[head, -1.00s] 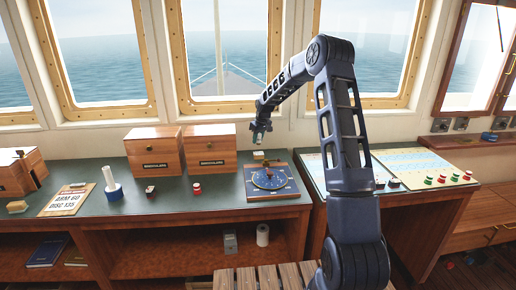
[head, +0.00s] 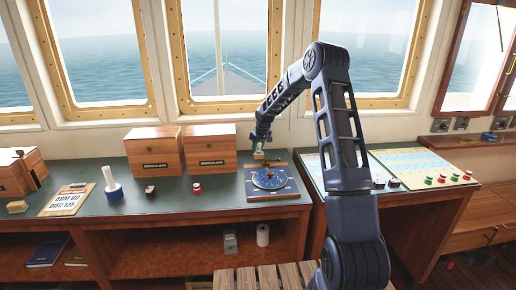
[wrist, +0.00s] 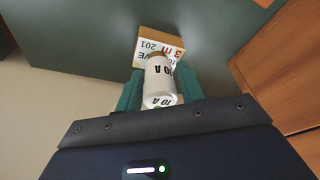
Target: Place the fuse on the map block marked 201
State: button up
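The fuse is a white cylinder marked 10 A (wrist: 159,82), seen in the wrist view between the teal fingers of my gripper (wrist: 158,95). The fingers are closed on its sides. Just beyond it, the map block (wrist: 160,46), wooden with a white printed face, shows 201 and "3 n" upside down. The fuse overlaps the block's near edge in this view; I cannot tell whether they touch. In the head view my gripper (head: 259,150) is low over the back edge of the blue dial board, where the block is mostly hidden.
The blue dial board (head: 271,185) lies on the green desk. Wooden binocular boxes (head: 209,160) stand to its left. A red-topped item (head: 197,189), a white roll on a blue base (head: 112,188) and a sign board (head: 67,201) are further left. A chart desk (head: 415,160) is at the right.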

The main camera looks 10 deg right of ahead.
jog(key=shift+o, duration=0.9)
jog(key=shift+r, duration=0.25)
jog(key=v, duration=1.2)
jog(key=s+d+r+m+h, duration=0.1)
jog(key=s+d+r, duration=0.3)
jog(key=s+r, duration=0.8)
jog(key=s+d+r+m+t+h, duration=0.1)
jog(key=s+d+r+m, duration=0.15)
jog(key=s, duration=1.15)
jog(key=s+d+r+m+t, duration=0.1)
jog(key=s+d+r, duration=0.25)
jog(key=s, duration=1.05)
jog(key=s+d+f+m, duration=0.1)
jog(key=s+f, duration=0.1)
jog(key=s, duration=0.4)
jog(key=s+d+f+m, duration=0.1)
jog(key=s+f, duration=0.1)
jog(key=s, duration=0.5)
jog(key=shift+s+d, duration=0.25)
